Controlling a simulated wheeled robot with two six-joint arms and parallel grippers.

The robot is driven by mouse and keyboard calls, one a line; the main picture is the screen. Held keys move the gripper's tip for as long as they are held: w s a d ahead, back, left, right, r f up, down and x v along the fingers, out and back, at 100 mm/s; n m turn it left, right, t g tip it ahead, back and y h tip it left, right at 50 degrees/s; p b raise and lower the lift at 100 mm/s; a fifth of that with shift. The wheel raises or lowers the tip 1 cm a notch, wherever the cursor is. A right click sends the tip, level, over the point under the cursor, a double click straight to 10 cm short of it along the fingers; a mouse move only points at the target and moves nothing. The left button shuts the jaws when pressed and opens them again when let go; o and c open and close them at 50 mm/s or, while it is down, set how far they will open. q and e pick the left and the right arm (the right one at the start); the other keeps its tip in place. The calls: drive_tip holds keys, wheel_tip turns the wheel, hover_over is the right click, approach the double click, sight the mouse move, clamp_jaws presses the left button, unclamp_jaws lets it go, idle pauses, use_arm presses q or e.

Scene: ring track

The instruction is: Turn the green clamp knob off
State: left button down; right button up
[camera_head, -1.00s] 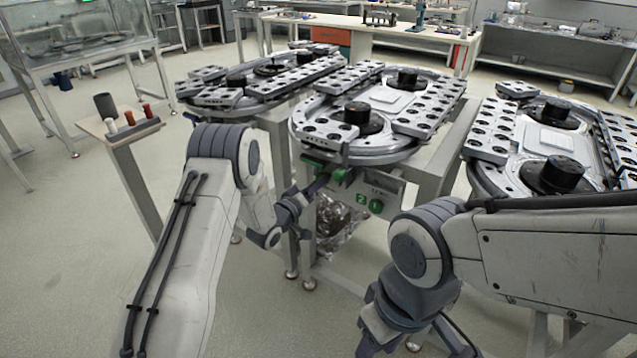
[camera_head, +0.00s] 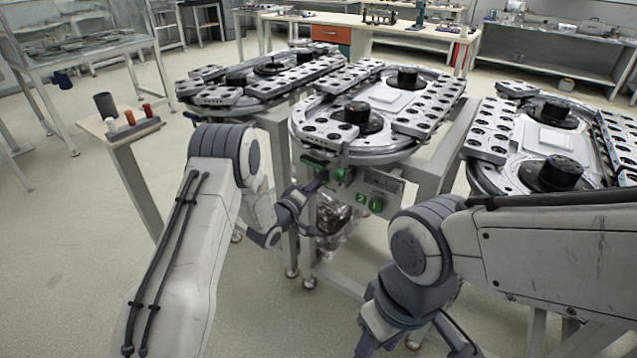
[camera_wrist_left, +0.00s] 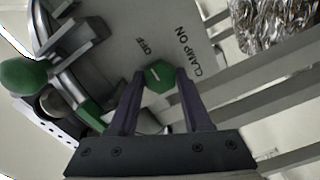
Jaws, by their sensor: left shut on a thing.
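The green clamp knob (camera_wrist_left: 158,77) sits on a grey panel between the printed words OFF and CLAMP ON in the left wrist view. A short pale line on its face runs roughly towards OFF. My left gripper (camera_wrist_left: 159,82) is shut on the knob, one dark finger on each side. In the head view my left gripper (camera_head: 318,183) reaches the panel (camera_head: 384,184) below the middle ring track, and I cannot make out the knob there. My right gripper (camera_head: 420,345) is at the bottom edge, its fingertips cut off.
A green ball handle (camera_wrist_left: 24,76) is left of the knob in the left wrist view. The middle ring track (camera_head: 345,147) is above the panel. Crumpled foil (camera_head: 333,222) hangs below. A small stand (camera_head: 122,135) with spools is at the left; open floor lies before it.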

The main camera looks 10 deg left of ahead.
use_arm(q)
drive_tip(key=shift+c, duration=1.7)
unclamp_jaws()
drive_tip(key=v, duration=1)
drive_tip(key=shift+s, duration=0.25)
